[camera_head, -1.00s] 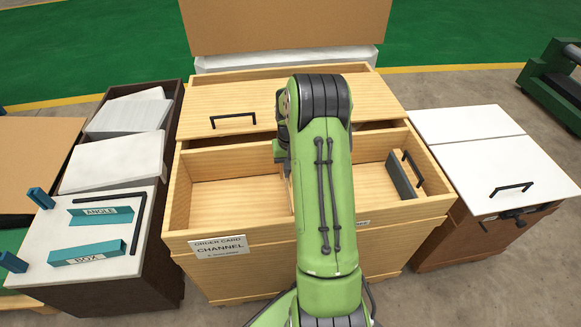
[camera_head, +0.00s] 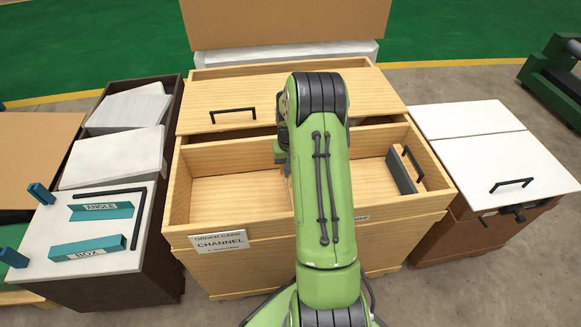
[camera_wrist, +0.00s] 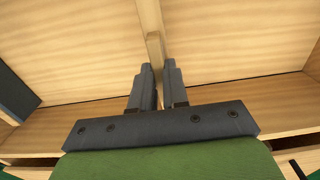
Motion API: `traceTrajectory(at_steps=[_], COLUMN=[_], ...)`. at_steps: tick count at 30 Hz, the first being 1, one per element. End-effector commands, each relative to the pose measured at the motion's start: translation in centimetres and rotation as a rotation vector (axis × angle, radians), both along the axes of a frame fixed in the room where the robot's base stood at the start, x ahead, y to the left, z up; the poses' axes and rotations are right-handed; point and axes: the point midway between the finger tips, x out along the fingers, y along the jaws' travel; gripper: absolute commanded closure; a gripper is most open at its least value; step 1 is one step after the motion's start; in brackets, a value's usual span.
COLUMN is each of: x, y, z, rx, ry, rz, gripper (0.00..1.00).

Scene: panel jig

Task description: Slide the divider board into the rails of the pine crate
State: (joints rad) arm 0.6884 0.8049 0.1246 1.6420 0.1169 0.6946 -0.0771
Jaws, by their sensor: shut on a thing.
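The pine crate (camera_head: 200,242) stands in front of me, its near part open and a pine panel with a black handle (camera_head: 233,116) over its far part. My gripper (camera_wrist: 158,82) is over the crate's middle, shut on the top edge of a thin pale wooden board, the divider board (camera_wrist: 152,42). In the wrist view, crate floor shows on both sides of the board. In the head view my arm hides the gripper and most of the board. The rails, and whether the board sits in them, are not visible.
A dark grey plate (camera_head: 401,172) with a black handle is at the crate's right side. A white-topped cabinet (camera_head: 490,160) stands to the right. To the left is a bench (camera_head: 70,265) with teal ANGLE and BOX pieces. The crate front carries a CHANNEL card (camera_head: 220,242).

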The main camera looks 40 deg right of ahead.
Motion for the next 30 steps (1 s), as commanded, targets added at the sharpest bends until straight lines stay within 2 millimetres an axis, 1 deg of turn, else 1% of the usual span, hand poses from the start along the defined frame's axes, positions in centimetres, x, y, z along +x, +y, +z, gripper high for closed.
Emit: traceTrajectory(at_steps=[4, 5, 9, 10, 17, 19, 20, 23, 30], x=[0.0, 0.0, 0.0, 0.0, 0.0, 0.0, 0.0, 0.1, 0.1], y=[0.0, 0.0, 0.0, 0.0, 0.0, 0.0, 0.0, 0.0, 0.0], z=[-0.4, -0.3, -0.3, -0.3, -0.3, 0.0, 0.3, 2.3, 9.4], rx=[0.0, -0.001, -0.001, -0.001, 0.001, 0.0, -0.001, -0.003, -0.003], ry=[0.0, -0.001, -0.001, -0.001, 0.001, 0.0, -0.001, -0.002, -0.004], rz=[0.0, 0.0, 0.0, 0.0, 0.0, 0.0, 0.0, 0.0, 0.0], gripper=[1.0, 0.81, 0.6, 0.56, 0.56, 0.56, 0.56, 0.56, 0.56])
